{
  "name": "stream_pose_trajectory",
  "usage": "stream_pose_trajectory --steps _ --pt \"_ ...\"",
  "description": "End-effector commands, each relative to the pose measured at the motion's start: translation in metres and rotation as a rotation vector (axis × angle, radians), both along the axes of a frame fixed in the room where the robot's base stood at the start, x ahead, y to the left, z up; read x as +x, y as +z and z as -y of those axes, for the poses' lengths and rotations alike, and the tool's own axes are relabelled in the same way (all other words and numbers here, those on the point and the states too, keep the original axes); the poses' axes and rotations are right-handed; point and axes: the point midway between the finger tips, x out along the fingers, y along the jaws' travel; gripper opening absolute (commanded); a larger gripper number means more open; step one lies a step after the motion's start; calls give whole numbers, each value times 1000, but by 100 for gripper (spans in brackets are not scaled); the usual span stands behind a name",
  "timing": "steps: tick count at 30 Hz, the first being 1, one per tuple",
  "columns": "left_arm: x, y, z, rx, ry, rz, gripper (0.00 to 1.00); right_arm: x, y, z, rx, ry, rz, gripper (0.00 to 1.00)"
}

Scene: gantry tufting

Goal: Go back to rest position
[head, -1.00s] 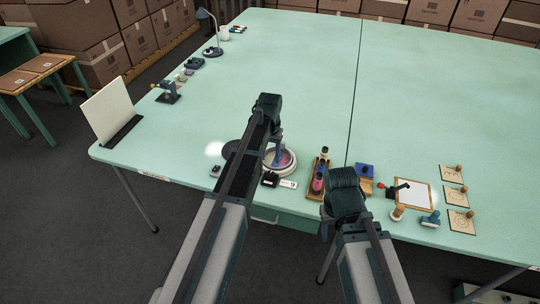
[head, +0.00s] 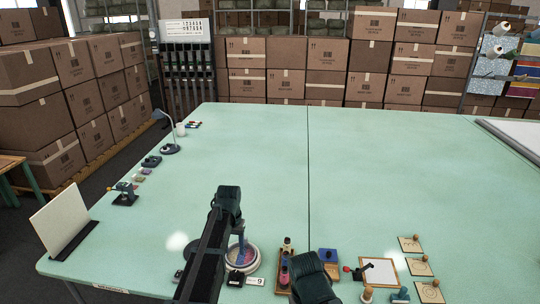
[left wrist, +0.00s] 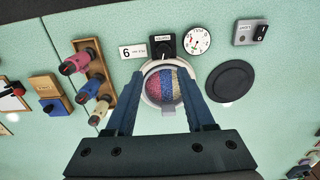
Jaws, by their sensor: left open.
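My left gripper (head: 238,246) reaches over the near edge of the green table (head: 225,150) in the head view. In the left wrist view its two blue fingers (left wrist: 162,92) are spread apart with nothing held between them. Past the fingertips is a round pale dish (left wrist: 149,91) with a pink, blue and beige striped content. The dish also shows partly behind my left arm in the head view (head: 254,264). My right arm's dark end (head: 312,282) is at the bottom of the head view; its fingers are hidden.
A wooden rack with stamps (left wrist: 92,82), a dial (left wrist: 197,40), a black disc (left wrist: 230,81) and a switch box (left wrist: 250,32) surround the dish. A clipboard-like frame (head: 380,272) and wooden tiles (head: 411,244) lie at right. The table's middle and back are clear.

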Motion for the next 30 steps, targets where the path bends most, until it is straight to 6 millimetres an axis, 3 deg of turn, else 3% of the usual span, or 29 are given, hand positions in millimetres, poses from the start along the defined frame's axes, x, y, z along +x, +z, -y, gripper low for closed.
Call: stream_pose_trajectory --steps 6,9,12,15,19,30 --pt "-106 0 70 35 -122 -19 54 0 0 0 0 0 0 50" --pt "-158 1 94 58 -182 -28 54 0 0 0 0 0 0 50" --pt "-200 1 110 76 -233 -33 54 0 0 0 0 0 0 50" --pt "-229 1 119 91 -270 -36 54 0 0 0 0 0 0 50" --pt "-245 2 123 100 -292 -38 54 0 0 0 0 0 0 50" --pt "-245 2 124 101 -293 -39 54 0 0 0 0 0 0 50"
